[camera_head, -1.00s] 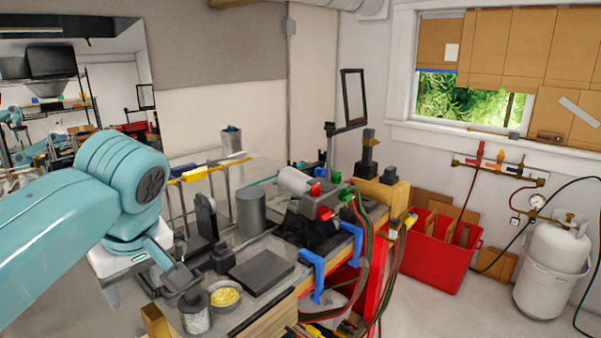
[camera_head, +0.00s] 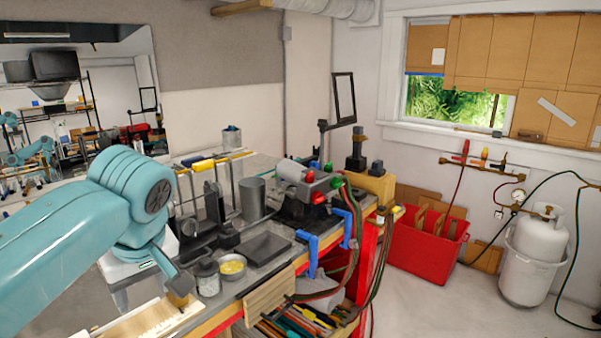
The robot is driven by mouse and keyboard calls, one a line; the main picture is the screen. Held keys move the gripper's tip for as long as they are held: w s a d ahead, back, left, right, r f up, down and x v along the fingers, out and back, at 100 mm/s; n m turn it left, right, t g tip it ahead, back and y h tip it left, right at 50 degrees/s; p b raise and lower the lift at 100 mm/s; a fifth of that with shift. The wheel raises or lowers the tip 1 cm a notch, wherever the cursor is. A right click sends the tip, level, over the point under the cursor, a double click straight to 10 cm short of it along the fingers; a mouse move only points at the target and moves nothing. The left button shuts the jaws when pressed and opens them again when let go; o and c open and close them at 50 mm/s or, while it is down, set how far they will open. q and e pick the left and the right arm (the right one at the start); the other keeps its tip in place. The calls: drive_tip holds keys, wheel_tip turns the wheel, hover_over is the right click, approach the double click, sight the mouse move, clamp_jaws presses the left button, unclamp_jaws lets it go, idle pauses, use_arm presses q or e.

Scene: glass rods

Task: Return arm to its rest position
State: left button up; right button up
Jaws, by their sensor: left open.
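My left arm, teal with a round wrist joint, comes in from the left edge. My left gripper (camera_head: 147,285) hangs below the wrist at the front left of the workbench. It is open, and I see nothing held between its fingers; the wrist partly hides it. No glass rod can be made out clearly near it. My right arm and gripper are out of view.
Further back are a grey cylinder (camera_head: 253,198) and a burner (camera_head: 318,188). A red bin (camera_head: 425,250) and gas tank (camera_head: 537,255) stand right.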

use_arm(q)
drive_tip(key=w+d+f+m+h, duration=0.1)
drive_tip(key=w+d+f+m, duration=0.15)
drive_tip(key=f, duration=0.35)
drive_tip(key=w+d+f+m, duration=0.1)
drive_tip(key=w+f, duration=0.2)
drive_tip(key=f, duration=0.3)
drive_tip(key=s+d+f+m+g+h, duration=0.1)
drive_tip(key=d+f+m+h, duration=0.15)
drive_tip(key=f, duration=0.75)
drive_tip(key=s+d+f+m+g+h, duration=0.1)
drive_tip(key=s+d+f, duration=0.15)
drive_tip(key=f, duration=0.75)
drive_tip(key=s+d+f+h, duration=0.2)
drive_tip(key=s+d+f, duration=0.1)
drive_tip(key=s+f, duration=1.6)
drive_tip(key=shift+s+d+h, duration=0.15)
drive_tip(key=shift+s+h, duration=0.2)
drive_tip(key=shift+s, duration=0.5)
drive_tip(key=shift+w+f+g, duration=0.1)
drive_tip(key=shift+w+g, duration=0.1)
drive_tip(key=shift+g, duration=0.1)
drive_tip(key=shift+s, duration=0.15)
